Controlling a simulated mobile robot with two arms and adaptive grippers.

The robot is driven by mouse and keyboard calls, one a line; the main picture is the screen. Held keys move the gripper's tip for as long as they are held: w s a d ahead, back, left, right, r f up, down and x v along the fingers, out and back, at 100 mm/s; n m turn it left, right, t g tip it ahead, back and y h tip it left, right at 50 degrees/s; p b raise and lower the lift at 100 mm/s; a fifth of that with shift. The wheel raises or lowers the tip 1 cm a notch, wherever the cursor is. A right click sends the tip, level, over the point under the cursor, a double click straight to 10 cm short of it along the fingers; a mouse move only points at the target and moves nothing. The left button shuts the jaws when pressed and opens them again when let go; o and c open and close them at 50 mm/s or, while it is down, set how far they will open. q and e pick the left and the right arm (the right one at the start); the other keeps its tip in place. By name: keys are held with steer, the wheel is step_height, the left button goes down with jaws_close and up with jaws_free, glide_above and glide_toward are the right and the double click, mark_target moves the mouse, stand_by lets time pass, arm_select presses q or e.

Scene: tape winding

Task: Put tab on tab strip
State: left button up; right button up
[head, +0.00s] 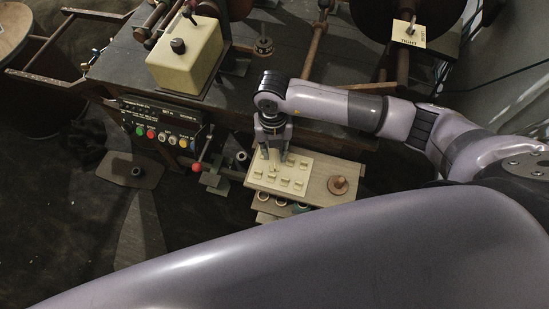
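My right gripper (273,153) points down over the back left part of a pale board (258,183), at its fingertips' height or just above it. Several small cream tabs (285,182) stand in rows on this board. One upright cream piece (273,168) is right below or between the fingertips; I cannot tell whether it is gripped. The fingers are small and dark here, so their opening is unclear. My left gripper is not in view. I cannot tell which surface is the tab strip.
A round wooden knob (339,185) sits at the board's right end. A control panel with coloured buttons (162,134) and a red-knobbed lever (198,165) are to the left. A cream box (186,58) stands on the dark bench (240,98). My own lavender body part fills the bottom.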

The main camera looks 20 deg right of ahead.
step_height(320, 180, up, 6)
steer(key=shift+w+r+b, duration=0.2)
steer(key=shift+w+b, duration=0.1)
steer(key=shift+b, duration=0.05)
stand_by(0.4)
